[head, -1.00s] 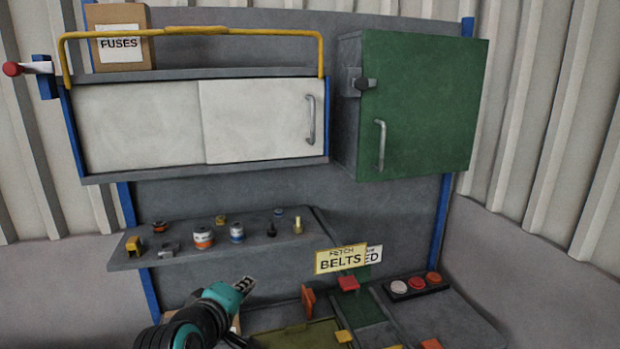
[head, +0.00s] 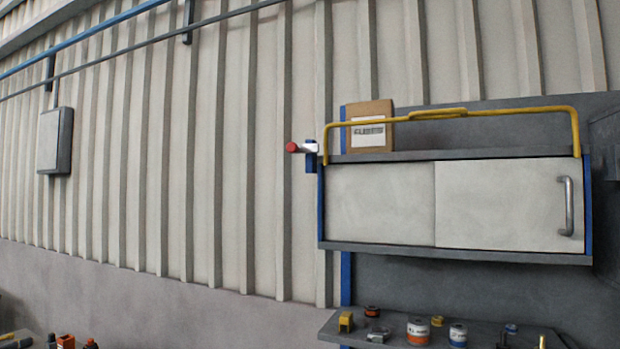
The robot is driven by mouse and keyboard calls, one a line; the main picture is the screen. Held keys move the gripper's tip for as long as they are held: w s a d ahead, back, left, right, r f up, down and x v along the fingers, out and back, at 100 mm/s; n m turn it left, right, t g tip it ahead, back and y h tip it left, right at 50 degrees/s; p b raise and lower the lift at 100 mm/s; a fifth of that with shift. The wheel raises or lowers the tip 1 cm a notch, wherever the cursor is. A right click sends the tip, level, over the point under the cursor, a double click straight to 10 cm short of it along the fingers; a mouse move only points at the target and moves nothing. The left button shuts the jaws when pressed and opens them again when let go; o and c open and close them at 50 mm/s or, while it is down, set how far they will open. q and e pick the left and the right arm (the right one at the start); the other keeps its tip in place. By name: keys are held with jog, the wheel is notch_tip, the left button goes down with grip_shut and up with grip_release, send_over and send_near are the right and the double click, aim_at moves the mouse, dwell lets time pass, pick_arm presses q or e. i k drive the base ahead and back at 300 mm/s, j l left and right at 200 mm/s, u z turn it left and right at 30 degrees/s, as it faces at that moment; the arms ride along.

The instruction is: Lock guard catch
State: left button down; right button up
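A catch-like lever (head: 304,147) with a red knob and a pale arm sits on a blue bracket at the upper left corner of the wall cabinet. The lever points left, roughly level. A yellow guard bar (head: 500,112) runs across above the cabinet, its left end coming down beside the lever. I cannot tell whether the lever touches the bar. The cabinet has two pale sliding doors (head: 380,205), side by side and closed, with a metal handle at the right. Neither of my grippers is in view.
A cardboard box (head: 370,128) with a label stands on the cabinet top behind the bar. A shelf (head: 400,338) below holds several small parts. More small items lie at the bottom left. A grey wall box (head: 55,140) hangs at far left. The wall between is clear.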

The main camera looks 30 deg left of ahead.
aim_at(292, 147)
jog(key=u, duration=1.15)
